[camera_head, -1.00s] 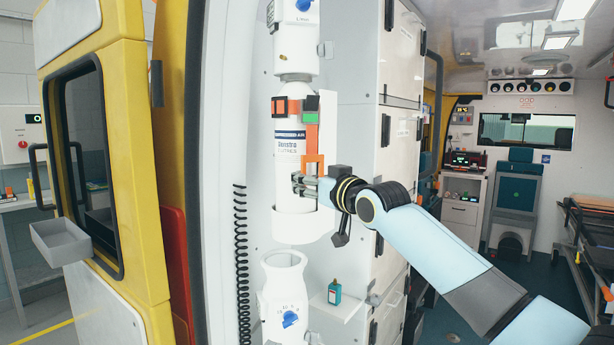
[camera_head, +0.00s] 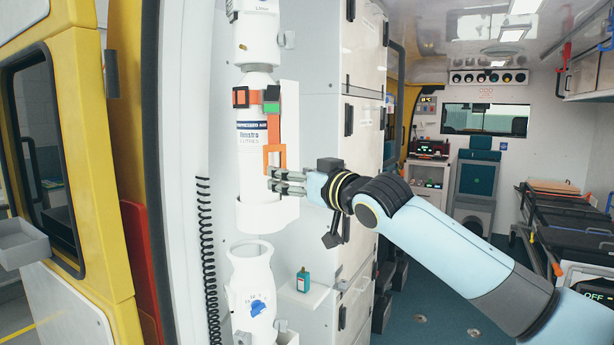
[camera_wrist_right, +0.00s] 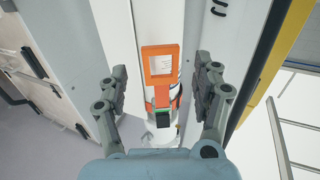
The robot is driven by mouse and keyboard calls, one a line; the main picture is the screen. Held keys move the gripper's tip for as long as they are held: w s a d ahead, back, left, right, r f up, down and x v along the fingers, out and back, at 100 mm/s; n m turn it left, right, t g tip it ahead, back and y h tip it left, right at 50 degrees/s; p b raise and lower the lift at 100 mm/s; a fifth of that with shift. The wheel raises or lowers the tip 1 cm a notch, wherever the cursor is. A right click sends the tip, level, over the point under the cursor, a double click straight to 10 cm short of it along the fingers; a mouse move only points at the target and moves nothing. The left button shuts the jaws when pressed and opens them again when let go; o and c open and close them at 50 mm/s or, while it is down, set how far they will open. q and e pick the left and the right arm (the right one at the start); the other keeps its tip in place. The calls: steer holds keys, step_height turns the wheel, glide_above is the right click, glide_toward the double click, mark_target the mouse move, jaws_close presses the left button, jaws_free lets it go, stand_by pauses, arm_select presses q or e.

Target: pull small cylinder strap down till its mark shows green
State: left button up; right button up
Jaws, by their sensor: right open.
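The small white cylinder (camera_head: 249,150) stands upright in a white holder on the wall. An orange strap (camera_head: 273,128) goes around it and hangs down to a square orange loop (camera_head: 275,159). A green mark (camera_head: 271,107) shows at the black buckle on the strap; it also shows in the wrist view (camera_wrist_right: 164,125). My right gripper (camera_head: 271,181) is open just beside the loop's lower end. In the wrist view its two fingers (camera_wrist_right: 160,78) stand apart on either side of the loop (camera_wrist_right: 161,66), touching nothing that I can see. My left gripper is out of view.
A black coiled cord (camera_head: 204,250) hangs at left.

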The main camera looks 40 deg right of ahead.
steer(key=s, duration=0.5)
steer(key=shift+s, duration=0.1)
stand_by(0.3)
